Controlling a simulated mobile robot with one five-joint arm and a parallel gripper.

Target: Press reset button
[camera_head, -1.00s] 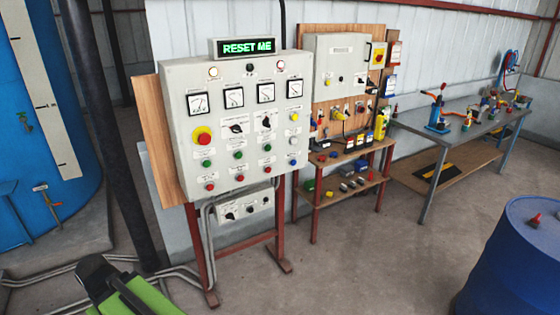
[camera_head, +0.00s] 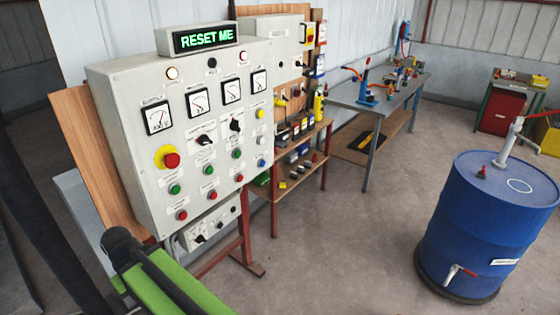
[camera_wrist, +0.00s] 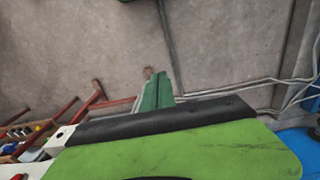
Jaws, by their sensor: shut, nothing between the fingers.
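A grey control panel (camera_head: 200,130) stands at the left in the head view. A sign reading RESET ME (camera_head: 207,38) in green letters sits on its top. A black round control (camera_head: 212,63) is just under the sign. A red mushroom button on a yellow collar (camera_head: 171,160) is at the panel's lower left, with small green, red, yellow and blue buttons to its right. The labels are too small to read. In the wrist view my gripper (camera_wrist: 154,78) is shut and empty, over bare floor. No panel button shows there.
Wooden shelves with tools (camera_head: 297,155) stand right of the panel, then a long workbench (camera_head: 372,110). A blue drum (camera_head: 475,225) is at the right. The concrete floor between panel and drum is clear. My green arm is at the panel's lower left.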

